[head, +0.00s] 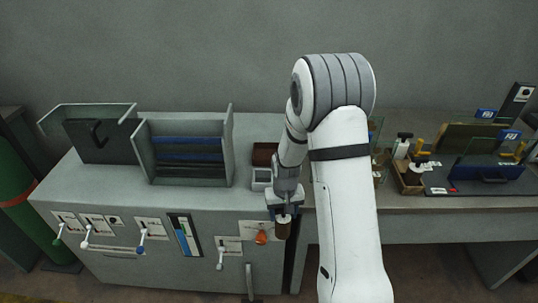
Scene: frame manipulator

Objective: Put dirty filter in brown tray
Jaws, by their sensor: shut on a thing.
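My gripper (284,212) points down in front of the grey bench's front edge, near the middle of the head view. It is shut on a small brown cylinder with a pale top, which looks like the dirty filter (283,229). The filter hangs upright below the fingers, clear of the bench top. A dark brown tray (264,152) sits on the bench behind and left of the gripper, partly hidden by my arm. A pale grey-white tray (261,178) stands just in front of it. I cannot see what the brown tray holds.
A grey open rack (185,150) with blue slats stands left of the trays. A dark panel (100,140) stands farther left. The bench front carries several levers (141,240). On the right table are a brown caddy (408,180) and a dark board (475,178).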

